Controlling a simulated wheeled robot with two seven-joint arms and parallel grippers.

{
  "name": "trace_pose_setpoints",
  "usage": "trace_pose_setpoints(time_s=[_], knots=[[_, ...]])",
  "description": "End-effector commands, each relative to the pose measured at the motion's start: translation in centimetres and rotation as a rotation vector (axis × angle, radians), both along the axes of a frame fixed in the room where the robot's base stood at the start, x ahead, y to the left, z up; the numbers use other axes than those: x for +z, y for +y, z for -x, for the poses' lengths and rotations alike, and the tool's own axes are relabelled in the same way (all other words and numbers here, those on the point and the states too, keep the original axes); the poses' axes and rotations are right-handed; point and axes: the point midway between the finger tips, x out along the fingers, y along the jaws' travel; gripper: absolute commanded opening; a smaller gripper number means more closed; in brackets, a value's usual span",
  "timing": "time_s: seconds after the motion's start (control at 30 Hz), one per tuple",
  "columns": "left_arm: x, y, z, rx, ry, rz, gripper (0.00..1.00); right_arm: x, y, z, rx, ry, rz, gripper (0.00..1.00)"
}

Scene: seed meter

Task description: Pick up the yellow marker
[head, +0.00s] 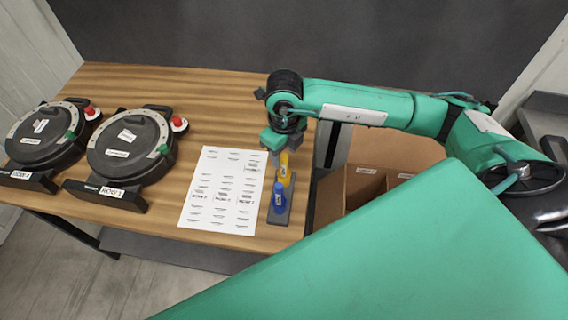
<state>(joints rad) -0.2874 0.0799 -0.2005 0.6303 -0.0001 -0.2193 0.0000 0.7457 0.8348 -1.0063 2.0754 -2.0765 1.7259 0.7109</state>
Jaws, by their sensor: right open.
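The yellow marker (284,169) stands upright in a dark grey holder (280,216) at the right end of the wooden table. A blue marker (279,197) stands in the same holder, nearer the front edge. My right gripper (277,154) points down just above and beside the top of the yellow marker, and its fingers partly hide the marker's upper left side. The gripper is open. I cannot tell whether the marker is between the fingers. My left gripper is not in view.
A printed white sheet (222,190) lies left of the holder. Two round black seed meters (130,146) (41,133) with red and green knobs stand on the left of the wooden table (190,90). A cardboard box (362,188) with compartments is to the right, below my right arm.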

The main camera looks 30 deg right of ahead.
Motion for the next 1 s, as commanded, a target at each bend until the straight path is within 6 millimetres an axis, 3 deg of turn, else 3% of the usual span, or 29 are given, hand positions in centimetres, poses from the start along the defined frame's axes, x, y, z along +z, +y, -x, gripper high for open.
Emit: trace_pose_setpoints(time_s=[0.03,0.23,0.5,0.73,1.0], knots=[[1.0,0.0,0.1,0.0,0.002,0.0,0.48,-0.2,0.0,0.1,-0.001,0.004,-0.001,0.47],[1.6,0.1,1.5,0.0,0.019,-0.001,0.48,-2.6,0.0,0.1,-0.001,0.001,-0.001,0.47],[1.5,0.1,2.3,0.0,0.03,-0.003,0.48,-3.1,0.0,0.0,0.0,-0.001,-0.001,0.47],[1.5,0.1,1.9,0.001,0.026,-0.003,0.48,-3.0,0.0,0.0,0.0,-0.001,-0.001,0.01],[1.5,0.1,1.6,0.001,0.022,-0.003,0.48,-3.0,0.0,0.0,0.0,-0.001,-0.001,0.0]])
